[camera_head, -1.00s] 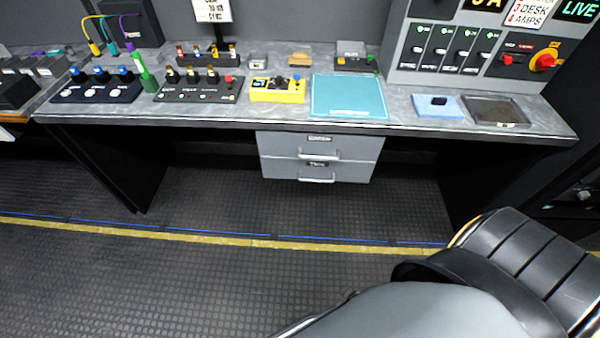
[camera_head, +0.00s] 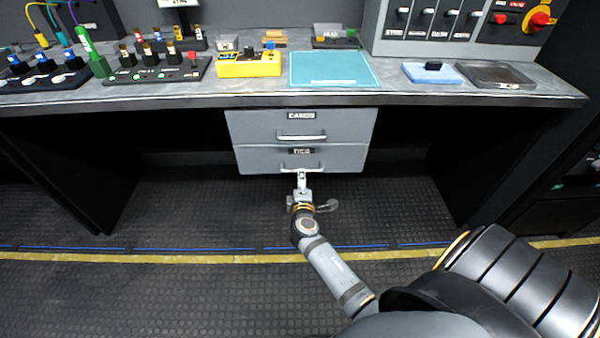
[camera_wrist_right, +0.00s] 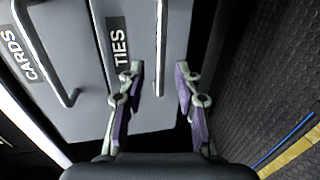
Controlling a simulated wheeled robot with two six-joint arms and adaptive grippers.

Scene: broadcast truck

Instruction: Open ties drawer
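The ties drawer (camera_head: 255,160) is the lower of two grey drawers under the desk, and its front looks shut. It also shows in the right wrist view (camera_wrist_right: 138,25), with a dark "TIES" label and a metal bar handle (camera_wrist_right: 161,50). My right gripper (camera_head: 302,178) is at this handle, in front of the drawer. In the right wrist view the two fingers (camera_wrist_right: 159,78) are apart, one on each side of the handle bar, with gaps visible. My left gripper is not in view.
The cards drawer (camera_head: 255,125) with its own handle (camera_head: 301,137) is directly above and looks shut. The desk top (camera_head: 395,97) overhangs both drawers. A black chair-like padded shape (camera_head: 520,275) is at the lower right. The rubber floor before the drawers is clear.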

